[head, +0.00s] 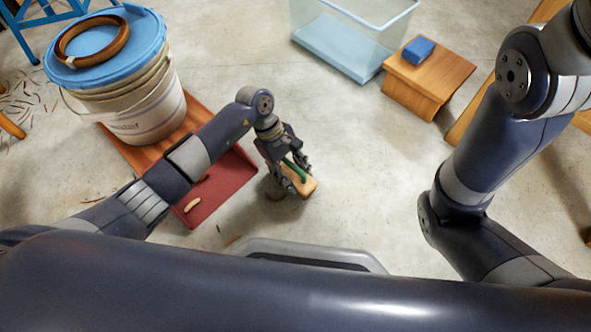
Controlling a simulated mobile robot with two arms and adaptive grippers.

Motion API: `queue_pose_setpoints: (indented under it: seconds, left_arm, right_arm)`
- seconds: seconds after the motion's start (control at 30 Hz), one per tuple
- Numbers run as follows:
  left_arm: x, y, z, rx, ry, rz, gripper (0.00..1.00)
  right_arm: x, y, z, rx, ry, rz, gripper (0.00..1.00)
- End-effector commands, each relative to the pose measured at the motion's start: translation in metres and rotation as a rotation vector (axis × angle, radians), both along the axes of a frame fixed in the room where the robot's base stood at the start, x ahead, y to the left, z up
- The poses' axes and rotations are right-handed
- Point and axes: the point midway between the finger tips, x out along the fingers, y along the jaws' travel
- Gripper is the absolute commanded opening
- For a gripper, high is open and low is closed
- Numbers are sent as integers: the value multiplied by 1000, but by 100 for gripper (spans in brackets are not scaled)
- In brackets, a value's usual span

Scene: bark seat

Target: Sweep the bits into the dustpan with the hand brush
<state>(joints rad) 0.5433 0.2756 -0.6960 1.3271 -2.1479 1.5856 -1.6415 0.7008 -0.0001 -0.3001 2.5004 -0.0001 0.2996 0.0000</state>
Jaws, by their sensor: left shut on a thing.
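My left gripper (294,176) is shut on the hand brush (309,187), which shows a pale wooden part and a green part between the fingers. The gripper hides much of the brush. The red dustpan (217,202) lies on the floor to the left of the brush, partly under my left arm. A pale bit (192,205) lies in the dustpan, with a darker bit near my arm. A small brown bit (231,241) lies on the floor below the dustpan. My right gripper is out of view; only its arm shows at the right.
A white bucket (147,118) with a blue lid and a brown ring stands behind the dustpan. A clear bin (340,45) and a wooden stool (425,82) with a blue block (418,50) stand at the back. Floor between brush and stool is clear.

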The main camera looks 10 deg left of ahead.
Motion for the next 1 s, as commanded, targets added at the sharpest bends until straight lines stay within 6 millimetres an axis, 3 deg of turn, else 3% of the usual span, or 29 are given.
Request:
queue_pose_setpoints:
  seconds: [0.03, 0.2, 0.8, 1.0]
  left_arm:
    - [-1, 0, -9, -2, 1, 1, 0]
    - [-17, 12, -1, -1, 3, 1, 0]
    - [-71, 51, -2, 1, 2, 0, 0]
    - [-65, 48, 20, 1, -4, -2, 0]
  right_arm:
    - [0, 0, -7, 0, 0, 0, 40]
    - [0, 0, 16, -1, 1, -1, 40]
    - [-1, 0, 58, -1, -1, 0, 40]
    - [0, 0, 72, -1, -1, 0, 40]
